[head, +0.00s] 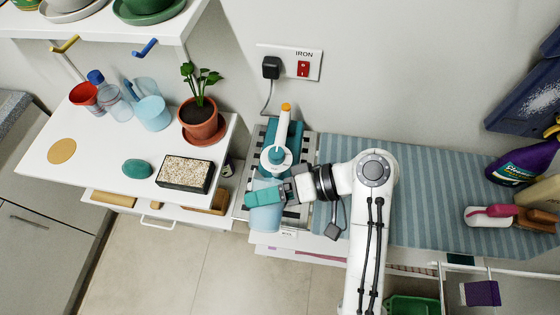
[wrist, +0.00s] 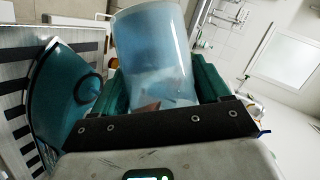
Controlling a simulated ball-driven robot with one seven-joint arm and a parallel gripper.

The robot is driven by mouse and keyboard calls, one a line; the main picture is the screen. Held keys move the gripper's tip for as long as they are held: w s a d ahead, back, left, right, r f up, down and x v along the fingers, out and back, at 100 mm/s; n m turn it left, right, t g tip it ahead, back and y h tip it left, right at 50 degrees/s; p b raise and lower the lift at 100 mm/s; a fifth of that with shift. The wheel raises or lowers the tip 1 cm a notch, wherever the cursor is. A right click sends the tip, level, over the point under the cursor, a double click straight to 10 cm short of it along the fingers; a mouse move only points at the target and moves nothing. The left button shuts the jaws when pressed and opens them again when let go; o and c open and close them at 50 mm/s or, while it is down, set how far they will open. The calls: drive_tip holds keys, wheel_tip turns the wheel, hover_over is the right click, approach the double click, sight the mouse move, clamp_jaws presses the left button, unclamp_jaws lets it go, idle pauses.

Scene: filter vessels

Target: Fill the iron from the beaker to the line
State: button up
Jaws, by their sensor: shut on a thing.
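The iron (head: 290,135) is teal and white with an orange tip. It rests on a striped metal rack at the left end of the ironing board, and its teal side shows at the left of the wrist view (wrist: 62,95). My gripper (head: 266,194) is shut on a clear bluish beaker (head: 265,219), just in front of the iron. The beaker stands large between the teal fingers in the wrist view (wrist: 152,50). The liquid level in it and the iron's fill line cannot be made out.
Left, a white table (head: 105,165) holds a red cup (head: 84,95), a blue jug (head: 153,113), a potted plant (head: 199,120) and a box of pellets (head: 185,172). The striped ironing board (head: 430,190) is mostly clear, with a purple bottle (head: 520,163) at its right end.

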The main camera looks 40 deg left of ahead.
drive_tip(key=shift+w+a+f+m, duration=0.1)
drive_tip(key=shift+m, duration=0.2)
idle(1.2)
drive_tip(key=shift+s+n+t+b, duration=0.3)
drive_tip(key=shift+n+t, duration=0.1)
drive_tip(key=shift+n, duration=0.3)
drive_tip(key=shift+d+r+n+t+y, duration=0.2)
drive_tip(key=shift+r+n+t+y, duration=0.1)
drive_tip(key=shift+r+n, duration=0.1)
drive_tip(key=shift+s+f+n+t+y+b, duration=0.1)
drive_tip(key=shift+f+n+t+y+b, duration=0.35)
drive_tip(key=shift+b, duration=0.75)
drive_tip(key=shift+r+n+t+b, duration=0.3)
drive_tip(key=shift+n+t+b, duration=0.15)
drive_tip(key=shift+n+b, duration=0.1)
drive_tip(key=shift+r, duration=0.2)
